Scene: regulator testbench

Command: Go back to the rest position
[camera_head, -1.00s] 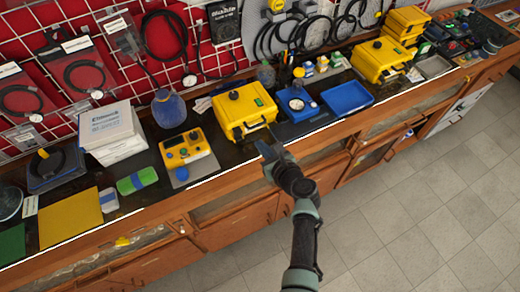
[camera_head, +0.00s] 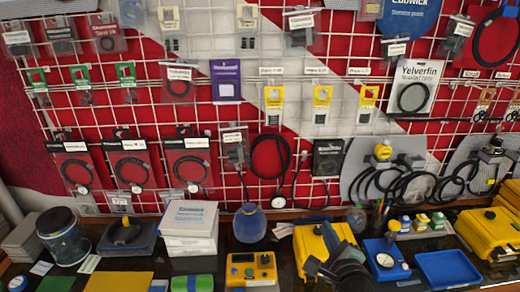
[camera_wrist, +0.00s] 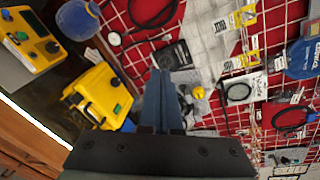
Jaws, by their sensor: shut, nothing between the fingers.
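My gripper (camera_head: 316,268) shows dark at the bottom of the head view, in front of the yellow case (camera_head: 307,245) on the bench. In the wrist view its two blue-grey fingers (camera_wrist: 160,78) lie together, shut and empty, pointing toward the wall grid. The yellow case (camera_wrist: 101,94) is left of the fingers there. Most of my arm is out of the head view.
The bench holds a yellow meter (camera_head: 251,270), a blue flask (camera_head: 249,224), white boxes (camera_head: 189,222), a blue tray (camera_head: 448,268) and another yellow case (camera_head: 492,232). Behind it, a red and white wall grid carries hanging packets and cables.

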